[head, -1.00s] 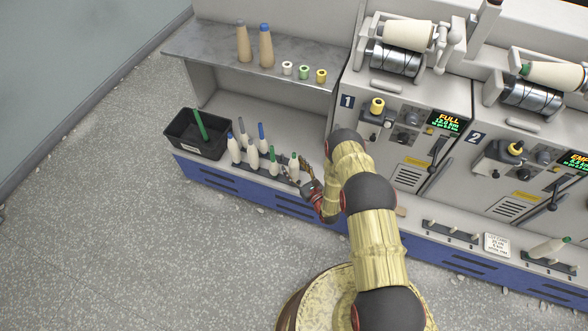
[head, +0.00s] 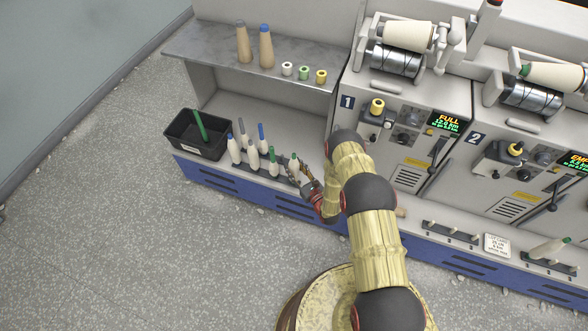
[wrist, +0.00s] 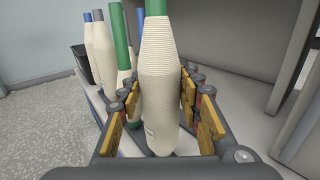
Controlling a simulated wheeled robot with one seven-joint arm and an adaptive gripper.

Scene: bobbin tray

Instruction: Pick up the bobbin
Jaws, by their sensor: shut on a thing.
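A cream-wound bobbin with a green top (wrist: 158,85) stands upright between the two fingers of my gripper (wrist: 160,105) in the wrist view. The yellow finger pads close on it from both sides. In the head view the same bobbin (head: 294,168) is at the right end of a row of bobbins on the blue-fronted ledge. My gripper (head: 300,178) reaches it from the right. Its base is low in the wrist view, and I cannot tell whether it still touches the tray.
Several other bobbins with green, blue and grey tops (head: 252,156) stand close to the left. A black bin (head: 183,138) with a green tube lies farther left. Above is a grey shelf (head: 205,48) with two brown cones and small spools. Winding machine 1 (head: 400,130) rises to the right.

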